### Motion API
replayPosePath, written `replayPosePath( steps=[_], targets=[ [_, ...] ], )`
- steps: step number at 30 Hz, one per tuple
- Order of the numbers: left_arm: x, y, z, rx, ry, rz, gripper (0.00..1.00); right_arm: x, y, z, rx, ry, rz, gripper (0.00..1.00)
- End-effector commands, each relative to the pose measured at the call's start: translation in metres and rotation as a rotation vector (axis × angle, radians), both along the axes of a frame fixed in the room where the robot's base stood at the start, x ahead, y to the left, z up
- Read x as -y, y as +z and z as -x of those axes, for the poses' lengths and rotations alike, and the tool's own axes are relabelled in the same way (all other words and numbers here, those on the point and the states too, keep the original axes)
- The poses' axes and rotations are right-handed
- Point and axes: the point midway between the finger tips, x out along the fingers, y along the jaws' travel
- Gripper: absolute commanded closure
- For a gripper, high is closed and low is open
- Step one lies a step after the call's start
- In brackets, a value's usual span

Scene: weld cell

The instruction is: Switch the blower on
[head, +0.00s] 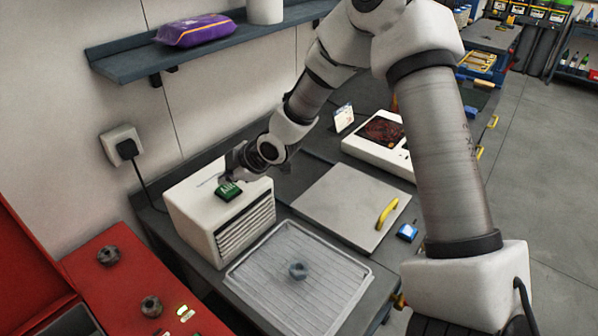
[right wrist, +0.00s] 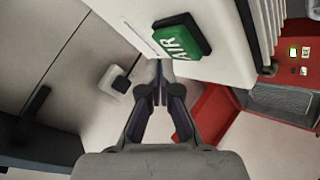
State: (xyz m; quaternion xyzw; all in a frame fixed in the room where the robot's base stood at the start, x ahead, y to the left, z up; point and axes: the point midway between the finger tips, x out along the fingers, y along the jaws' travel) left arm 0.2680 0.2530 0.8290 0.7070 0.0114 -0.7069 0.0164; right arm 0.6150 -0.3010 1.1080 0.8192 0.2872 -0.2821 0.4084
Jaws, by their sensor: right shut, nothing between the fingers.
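The blower (head: 200,225) is a white box with a slatted front, standing on the dark bench by the wall. A green push button (head: 229,191) marked AIR is on its top face. The button (right wrist: 182,38) also shows close up in the right wrist view. My right gripper (right wrist: 160,84) is shut and empty, its fingertips beside the blower and a little off the button. In the head view the gripper (head: 232,172) is just above the button, partly hidden by my wrist. I cannot tell whether the fingertips touch the blower. My left gripper is not in view.
A wall plug (head: 124,147) has a cord, and a shelf (head: 200,45) hangs above.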

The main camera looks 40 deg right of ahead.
Motion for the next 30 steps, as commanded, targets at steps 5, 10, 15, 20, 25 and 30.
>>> replayPosePath(
  steps=[5, 10, 15, 20, 25, 30],
  targets=[
    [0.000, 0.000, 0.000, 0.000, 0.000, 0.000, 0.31, 0.000, 0.000, 0.000, 0.000, 0.000, 0.000, 1.00],
    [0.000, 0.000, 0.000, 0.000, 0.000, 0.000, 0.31, 0.000, 0.000, 0.000, 0.000, 0.000, 0.000, 1.00],
    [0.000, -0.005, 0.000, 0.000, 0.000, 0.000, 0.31, 0.000, -0.006, 0.000, 0.000, 0.000, 0.000, 1.00],
    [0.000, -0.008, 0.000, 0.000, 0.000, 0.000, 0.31, 0.000, -0.010, 0.000, 0.000, 0.000, 0.000, 1.00],
    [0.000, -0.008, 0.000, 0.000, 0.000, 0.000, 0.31, 0.000, -0.009, 0.000, 0.000, 0.000, 0.000, 1.00],
    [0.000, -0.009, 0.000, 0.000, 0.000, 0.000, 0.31, 0.000, -0.010, 0.000, 0.000, 0.000, 0.000, 1.00]
  ],
)
